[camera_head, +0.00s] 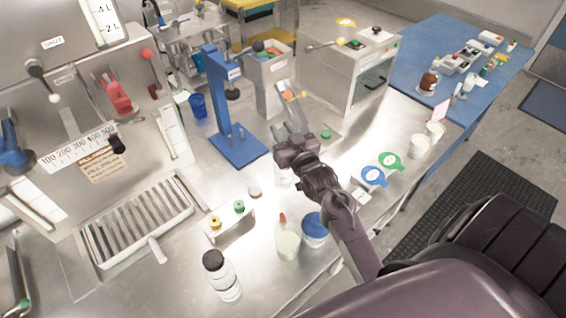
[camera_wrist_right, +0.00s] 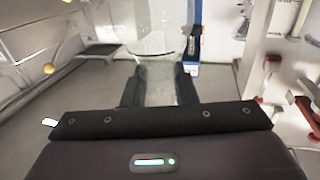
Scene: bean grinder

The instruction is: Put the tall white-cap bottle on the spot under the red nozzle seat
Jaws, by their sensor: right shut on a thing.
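My right gripper (camera_head: 292,122) reaches over the steel bench, just right of the blue stand, in the head view. It is shut on a clear vessel, which rises between the two fingers in the wrist view (camera_wrist_right: 160,50). Its cap does not show, so I cannot tell whether it is the tall white-cap bottle. A red fitting (camera_head: 115,92), possibly the red nozzle seat, is on the upright steel panel at the left. I cannot make out a marked spot below it. My left gripper is out of view.
A blue stand (camera_head: 238,145) and blue cup (camera_head: 198,105) stand left of my gripper. A black-cap bottle (camera_head: 221,277), a blue-lidded tub (camera_head: 314,230) and a white jar (camera_head: 287,240) stand nearer. A slatted drain tray (camera_head: 130,222) is at the left.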

